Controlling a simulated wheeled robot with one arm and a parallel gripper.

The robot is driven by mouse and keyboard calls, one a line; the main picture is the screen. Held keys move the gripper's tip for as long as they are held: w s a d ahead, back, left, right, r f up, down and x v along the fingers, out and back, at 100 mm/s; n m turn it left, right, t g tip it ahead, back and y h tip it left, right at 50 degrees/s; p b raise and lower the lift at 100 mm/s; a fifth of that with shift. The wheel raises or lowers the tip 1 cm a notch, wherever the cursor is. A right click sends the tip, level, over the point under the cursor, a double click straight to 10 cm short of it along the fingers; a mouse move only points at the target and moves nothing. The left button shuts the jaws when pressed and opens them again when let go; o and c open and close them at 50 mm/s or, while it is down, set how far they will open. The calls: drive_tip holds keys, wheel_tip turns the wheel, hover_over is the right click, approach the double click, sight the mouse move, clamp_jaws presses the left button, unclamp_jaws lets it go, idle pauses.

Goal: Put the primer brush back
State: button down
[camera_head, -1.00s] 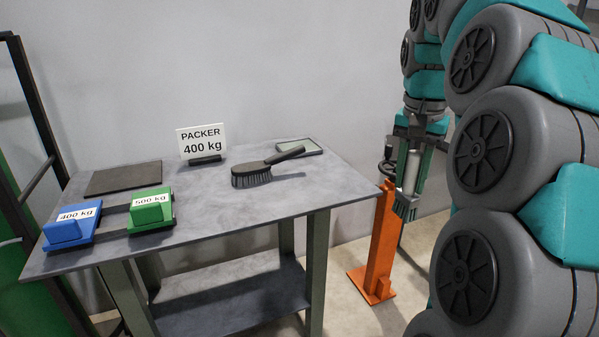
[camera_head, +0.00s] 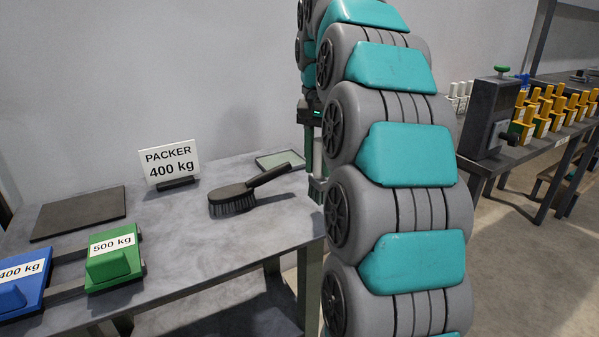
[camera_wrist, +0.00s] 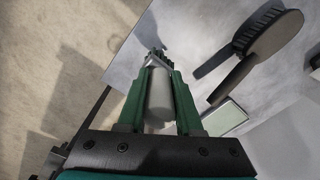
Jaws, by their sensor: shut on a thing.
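My gripper (camera_wrist: 158,72) is shut on a pale grey-white cylinder (camera_wrist: 159,98), held lengthwise between its green fingers. I cannot tell whether this cylinder is the primer brush; its far end is hard to make out. In the head view the cylinder (camera_head: 318,158) shows only as a sliver, because my arm hides most of the gripper. A black brush with dark bristles and a handle (camera_head: 236,198) lies on the grey table (camera_head: 200,245); the wrist view shows it (camera_wrist: 265,45) at upper right. A small shallow green-rimmed tray (camera_head: 280,159) lies behind it, also in the wrist view (camera_wrist: 225,118).
The table holds a "PACKER 400 kg" sign (camera_head: 170,165), a dark mat (camera_head: 80,213), a green 500 kg block (camera_head: 114,260) and a blue 400 kg block (camera_head: 20,285). At right, another bench carries a dark box (camera_head: 490,118) and several yellow-topped items (camera_head: 545,112).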

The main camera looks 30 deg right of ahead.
drive_tip(key=shift+w+a+f, duration=0.4)
drive_tip(key=shift+w+f, duration=0.2)
drive_tip(key=shift+f, duration=0.05)
drive_tip(key=shift+w+a+f, duration=0.4)
drive_tip(key=shift+w+f, duration=0.15)
drive_tip(key=shift+f, duration=0.15)
drive_tip(key=shift+w+a+f, duration=0.4)
drive_tip(key=shift+w+f, duration=0.2)
drive_tip(key=shift+f, duration=0.05)
drive_tip(key=c, duration=0.6)
unclamp_jaws()
